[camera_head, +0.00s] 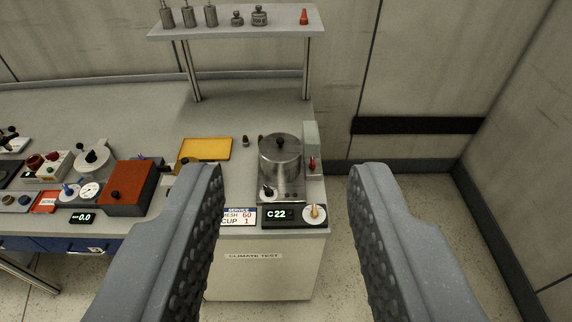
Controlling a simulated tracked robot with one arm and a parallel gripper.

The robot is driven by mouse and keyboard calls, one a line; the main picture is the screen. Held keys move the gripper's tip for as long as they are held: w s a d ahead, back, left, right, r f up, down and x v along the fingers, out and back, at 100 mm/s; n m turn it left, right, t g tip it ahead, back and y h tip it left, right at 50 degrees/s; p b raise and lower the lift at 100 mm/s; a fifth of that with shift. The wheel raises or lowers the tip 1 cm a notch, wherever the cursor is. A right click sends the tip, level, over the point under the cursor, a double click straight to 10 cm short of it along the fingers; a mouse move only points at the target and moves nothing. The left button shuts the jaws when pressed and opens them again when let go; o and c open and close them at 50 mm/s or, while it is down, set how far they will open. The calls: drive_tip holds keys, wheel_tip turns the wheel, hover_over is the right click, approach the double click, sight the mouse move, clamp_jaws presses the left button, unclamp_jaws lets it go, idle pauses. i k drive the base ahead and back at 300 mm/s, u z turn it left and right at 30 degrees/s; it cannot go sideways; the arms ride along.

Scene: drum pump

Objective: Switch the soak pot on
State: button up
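The soak pot appears to be the steel lidded pot (279,165) with a black lid knob, standing on the cabinet marked "CLIMATE TEST". In front of it is a black panel with a display (278,214) reading "C 22" and a yellow-tipped knob (315,213) on a white dial. A small black knob (267,192) sits at the pot's front left. A red-tipped lever (312,164) is on the grey post at its right. My gripper (289,172) is open and empty, its fingers framing the pot in the picture, apart from it.
A sign (238,216) reads "MESH 60 CUP 1". A yellow tray (205,149) and a red-brown box (130,187) lie to the left. A shelf (235,25) with several weights stands behind. Open floor shows at right.

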sight(268, 191)
drive_tip(key=i, duration=0.85)
drive_tip(key=u, duration=0.05)
